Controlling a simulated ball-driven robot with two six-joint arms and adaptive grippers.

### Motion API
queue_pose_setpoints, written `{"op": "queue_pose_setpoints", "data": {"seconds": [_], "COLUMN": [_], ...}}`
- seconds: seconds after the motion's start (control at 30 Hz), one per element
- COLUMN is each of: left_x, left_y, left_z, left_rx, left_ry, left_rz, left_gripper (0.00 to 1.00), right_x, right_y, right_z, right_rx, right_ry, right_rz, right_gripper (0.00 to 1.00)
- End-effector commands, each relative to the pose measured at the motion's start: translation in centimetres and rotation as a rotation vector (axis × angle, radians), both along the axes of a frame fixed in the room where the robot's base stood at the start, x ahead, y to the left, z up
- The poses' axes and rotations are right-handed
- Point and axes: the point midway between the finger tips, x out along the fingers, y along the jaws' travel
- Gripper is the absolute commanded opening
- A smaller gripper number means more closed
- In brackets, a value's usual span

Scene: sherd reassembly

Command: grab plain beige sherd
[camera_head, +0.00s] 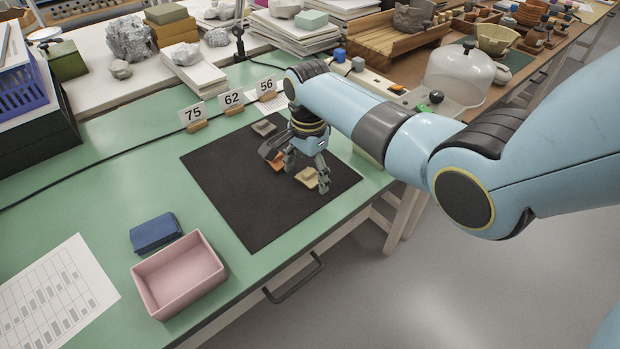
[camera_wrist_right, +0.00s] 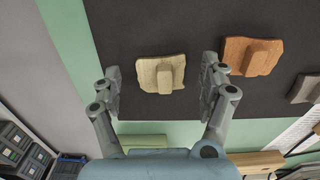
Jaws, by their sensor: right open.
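The plain beige sherd (camera_head: 308,177) lies on the dark mat (camera_head: 240,200) near its right side. In the right wrist view the beige sherd (camera_wrist_right: 161,73) has a raised block on its upper face and lies between the two spread fingers. My right gripper (camera_head: 306,174) is open over the mat, its fingers on either side of the beige sherd; it also shows in the right wrist view (camera_wrist_right: 162,92). It does not visibly touch the sherd. An orange sherd (camera_head: 276,161) lies close beside, partly hidden by the gripper; it also shows in the right wrist view (camera_wrist_right: 252,56).
A grey sherd (camera_head: 264,128) lies at the mat's far side. A pink box (camera_head: 178,275) and a blue block (camera_head: 155,232) stand left of the mat. Number cards (camera_head: 232,99) line its back. A glass dome (camera_head: 458,75) stands to the right. The mat's front left is clear.

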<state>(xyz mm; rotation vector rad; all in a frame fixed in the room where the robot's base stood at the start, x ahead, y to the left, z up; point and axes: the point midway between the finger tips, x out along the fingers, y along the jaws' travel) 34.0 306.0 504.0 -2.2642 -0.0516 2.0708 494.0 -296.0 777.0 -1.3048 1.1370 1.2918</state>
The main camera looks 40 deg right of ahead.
Motion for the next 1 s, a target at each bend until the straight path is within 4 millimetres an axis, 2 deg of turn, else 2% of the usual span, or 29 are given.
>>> {"op": "queue_pose_setpoints", "data": {"seconds": [0.27,0.7,1.0], "left_x": [-0.02,0.00,0.02], "left_y": [-0.05,-0.06,-0.05], "left_z": [-0.07,-0.06,0.02], "left_rx": [-0.001,-0.001,-0.001], "left_ry": [0.000,0.000,-0.001], "left_rz": [0.000,0.000,0.000], "left_gripper": [0.40,0.40,0.40], "right_x": [0.06,0.04,0.06], "right_y": [0.00,0.01,0.00], "right_z": [-0.30,-0.30,-0.04], "right_rx": [-0.001,-0.001,-0.001], "right_ry": [-0.002,-0.002,-0.002], "right_rz": [0.001,0.001,0.001], "right_gripper": [0.76,0.19,0.18]}}
